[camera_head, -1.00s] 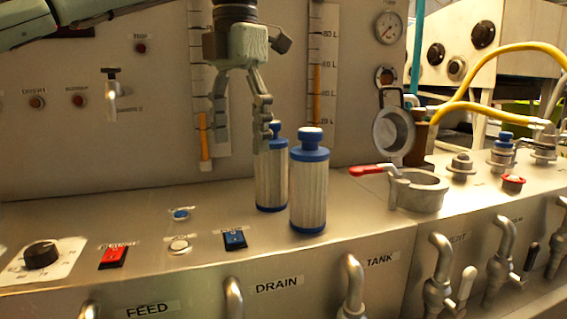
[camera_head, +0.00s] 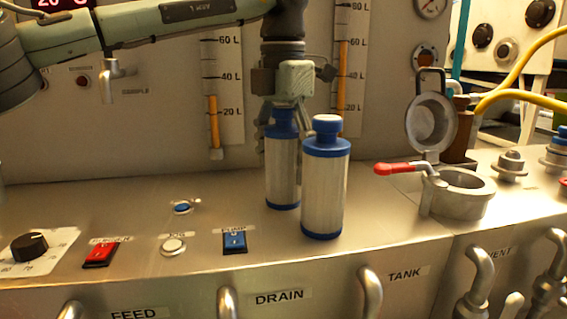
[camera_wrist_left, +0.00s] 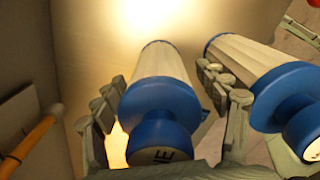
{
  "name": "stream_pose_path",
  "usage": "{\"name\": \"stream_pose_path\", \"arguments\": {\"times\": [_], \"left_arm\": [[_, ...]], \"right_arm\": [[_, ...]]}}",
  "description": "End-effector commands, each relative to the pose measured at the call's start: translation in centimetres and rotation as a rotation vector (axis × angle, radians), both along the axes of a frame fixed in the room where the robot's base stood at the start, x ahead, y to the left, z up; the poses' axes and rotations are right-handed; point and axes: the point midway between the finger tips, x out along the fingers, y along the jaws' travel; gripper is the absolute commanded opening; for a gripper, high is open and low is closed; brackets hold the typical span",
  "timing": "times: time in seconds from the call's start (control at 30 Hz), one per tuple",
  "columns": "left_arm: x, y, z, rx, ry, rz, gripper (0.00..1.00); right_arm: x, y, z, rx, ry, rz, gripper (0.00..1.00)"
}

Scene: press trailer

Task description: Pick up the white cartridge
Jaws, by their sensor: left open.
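Two white pleated cartridges with blue caps and bases stand upright on the steel counter. The rear cartridge (camera_head: 282,172) is partly hidden by the front cartridge (camera_head: 325,192). My left gripper (camera_head: 286,122) points down over the rear cartridge's top, its fingers partly hidden behind the front cartridge's cap. In the left wrist view the open fingers (camera_wrist_left: 158,92) are on either side of the rear cartridge (camera_wrist_left: 160,66), whose blue cap faces the camera. The front cartridge (camera_wrist_left: 258,70) stands just outside the right finger there. My right gripper is not in view.
A metal cup housing (camera_head: 458,195) with a red handle (camera_head: 393,169) and raised lid (camera_head: 432,122) is to the right. Switches, including a blue rocker (camera_head: 235,241), are front left. The gauge panel (camera_head: 130,140) rises behind. Pipes line the front edge.

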Motion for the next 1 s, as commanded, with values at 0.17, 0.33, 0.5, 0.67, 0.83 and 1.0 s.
{"name": "stream_pose_path", "arguments": {"times": [0.17, 0.33, 0.5, 0.67, 0.83, 1.0], "left_arm": [[0.0, -0.01, -0.07, 0.0, 0.0, 0.0, 0.73], [0.01, -0.01, -0.06, 0.0, 0.0, 0.0, 0.57], [0.0, -0.01, -0.05, 0.0, 0.0, 0.0, 0.36], [0.0, -0.01, -0.04, 0.0, 0.0, 0.0, 0.16], [0.01, -0.02, 0.02, 0.0, -0.001, 0.0, 0.12], [0.04, -0.03, 0.67, -0.001, -0.002, 0.001, 0.12]], "right_arm": [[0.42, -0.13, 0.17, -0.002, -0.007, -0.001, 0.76], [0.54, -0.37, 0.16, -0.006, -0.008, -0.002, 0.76], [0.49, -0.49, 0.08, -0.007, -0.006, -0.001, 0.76], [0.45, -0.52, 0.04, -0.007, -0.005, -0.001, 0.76], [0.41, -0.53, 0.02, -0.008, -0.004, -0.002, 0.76], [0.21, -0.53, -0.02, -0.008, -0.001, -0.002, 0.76]]}}
